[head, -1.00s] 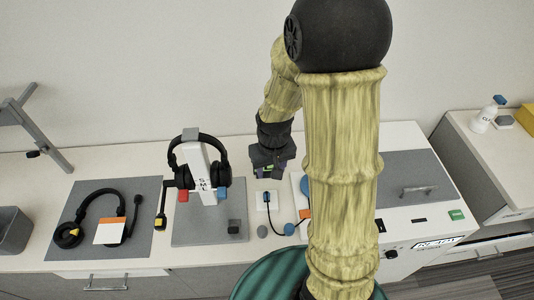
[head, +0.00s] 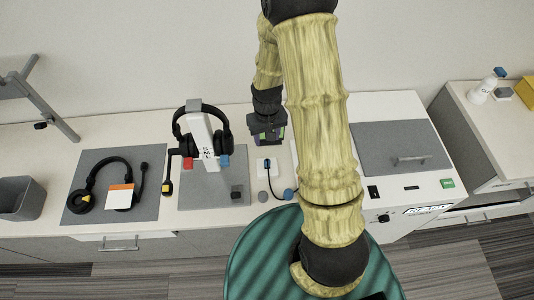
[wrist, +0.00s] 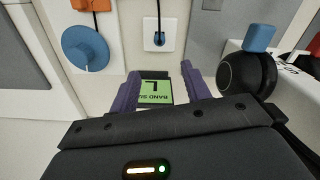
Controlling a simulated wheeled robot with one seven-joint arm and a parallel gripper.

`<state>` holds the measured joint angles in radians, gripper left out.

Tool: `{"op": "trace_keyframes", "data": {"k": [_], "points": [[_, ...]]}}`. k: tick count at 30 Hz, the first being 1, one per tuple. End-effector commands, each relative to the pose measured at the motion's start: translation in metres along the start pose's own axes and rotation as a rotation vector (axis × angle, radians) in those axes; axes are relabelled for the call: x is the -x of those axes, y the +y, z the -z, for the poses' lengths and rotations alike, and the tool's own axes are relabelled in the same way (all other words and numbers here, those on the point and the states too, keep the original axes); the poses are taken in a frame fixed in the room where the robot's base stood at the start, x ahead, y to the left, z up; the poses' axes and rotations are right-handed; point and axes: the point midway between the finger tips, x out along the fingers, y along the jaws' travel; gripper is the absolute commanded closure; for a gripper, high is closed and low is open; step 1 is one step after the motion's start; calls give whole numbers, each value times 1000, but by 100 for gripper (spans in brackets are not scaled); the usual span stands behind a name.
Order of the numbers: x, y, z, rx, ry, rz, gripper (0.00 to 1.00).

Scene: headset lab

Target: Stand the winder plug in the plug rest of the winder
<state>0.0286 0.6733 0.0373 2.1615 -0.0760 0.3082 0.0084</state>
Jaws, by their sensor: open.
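A dark blue plug (wrist: 158,38) sits on a white plate (wrist: 146,20) and looks seated in its socket; its cable runs off the top of the wrist view. In the head view the plug (head: 267,164) and its cable lead to a small blue round piece (head: 288,194). A blue disc (wrist: 80,48), which I take for the winder's reel, lies left of the plate in the wrist view, with an orange piece (wrist: 92,5) above it. I cannot make out the plug rest. My gripper (wrist: 157,82) is open behind the plate, towards the wall, with nothing between its fingers.
A green "BAND SIZE L" label (wrist: 156,93) shows beyond my fingers. A headset on a white stand (head: 203,140) stands close by on a grey mat (head: 210,194). Another headset (head: 100,182) lies further left. A white machine (head: 412,185) stands to the right.

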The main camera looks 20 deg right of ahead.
Motion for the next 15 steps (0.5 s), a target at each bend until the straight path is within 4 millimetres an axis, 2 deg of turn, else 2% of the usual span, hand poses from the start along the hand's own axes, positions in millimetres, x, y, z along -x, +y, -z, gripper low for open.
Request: {"op": "trace_keyframes", "data": {"k": [15], "points": [[-70, 0, -2, 1, -4, 0, 53]]}}
